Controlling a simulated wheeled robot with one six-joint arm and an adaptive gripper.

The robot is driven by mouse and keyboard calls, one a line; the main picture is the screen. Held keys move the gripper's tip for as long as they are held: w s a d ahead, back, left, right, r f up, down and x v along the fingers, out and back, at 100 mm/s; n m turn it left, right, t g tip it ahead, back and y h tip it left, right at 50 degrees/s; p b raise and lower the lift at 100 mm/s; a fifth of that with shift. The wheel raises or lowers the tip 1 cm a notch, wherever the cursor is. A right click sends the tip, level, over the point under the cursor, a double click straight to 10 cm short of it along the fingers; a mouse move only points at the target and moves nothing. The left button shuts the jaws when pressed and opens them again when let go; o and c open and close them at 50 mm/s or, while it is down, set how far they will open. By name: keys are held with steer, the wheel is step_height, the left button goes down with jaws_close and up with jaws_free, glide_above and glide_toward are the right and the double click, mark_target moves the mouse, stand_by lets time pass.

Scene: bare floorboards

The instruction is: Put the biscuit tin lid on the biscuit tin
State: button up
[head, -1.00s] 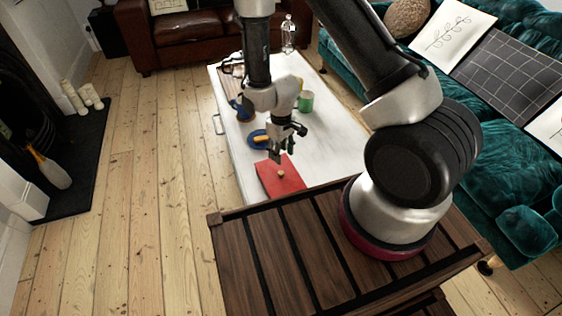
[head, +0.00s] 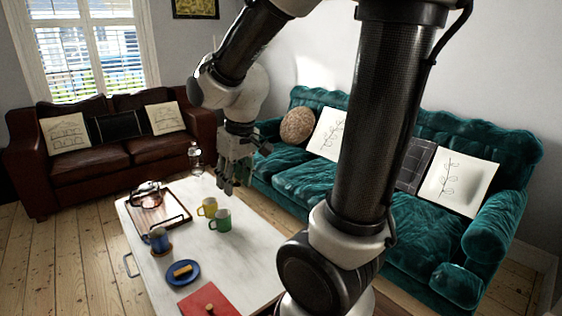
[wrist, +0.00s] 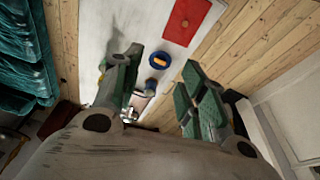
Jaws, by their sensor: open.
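The biscuit tin lid, a flat red rectangle with a small light knob (head: 205,302), lies near the front end of the white table. It also shows in the wrist view (wrist: 182,28), near the top. My gripper (head: 230,187) is raised over the right side of the table, far from the lid. In the wrist view its fingers are spread and nothing is between them (wrist: 158,75). I cannot make out a separate biscuit tin in either current view; whether one sits under the lid I cannot tell.
The white table (head: 230,262) holds a blue plate (head: 183,273) with a yellow item, a blue mug (head: 158,239), a yellow mug (head: 208,207), a green mug (head: 221,221), and a wooden tray (head: 174,222) with a glass teapot (head: 148,195). A teal sofa (head: 300,178) stands right.

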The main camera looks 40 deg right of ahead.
steer(key=s+d+r+m, duration=0.1)
steer(key=s+d+r, duration=0.1)
steer(key=s+r, duration=0.2)
steer(key=s+d+r+t, duration=0.1)
steer(key=s+r, duration=0.3)
steer(key=s, duration=0.5)
steer(key=shift+d+m, duration=0.4)
steer(key=shift+d, duration=0.2)
